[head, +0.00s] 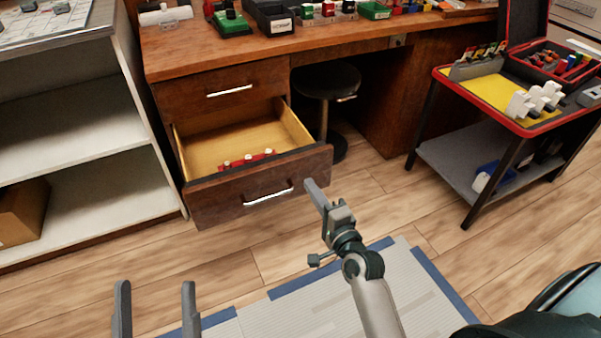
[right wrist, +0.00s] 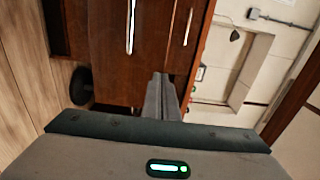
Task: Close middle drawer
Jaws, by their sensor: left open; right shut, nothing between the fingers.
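The middle drawer (head: 225,185) of the wooden desk is pulled well out in the head view. It has a dark wood front and a silver handle (head: 268,196); a red item with white knobs (head: 246,160) lies inside. My right gripper (head: 312,186) is shut and empty, its tips at the lower right part of the drawer front. I cannot tell whether they touch it. In the right wrist view its fingers (right wrist: 162,85) point at the wood fronts, with two handles beyond. My left gripper (head: 155,300) is open and empty at the bottom left, away from the drawer.
The closed top drawer (head: 222,88) is above the open one. A black stool (head: 326,82) stands right of the drawers under the desk (head: 215,48). White shelves (head: 75,115) stand at left, a red-edged cart (head: 480,115) at right. The floor in front is clear with a striped mat (head: 330,300).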

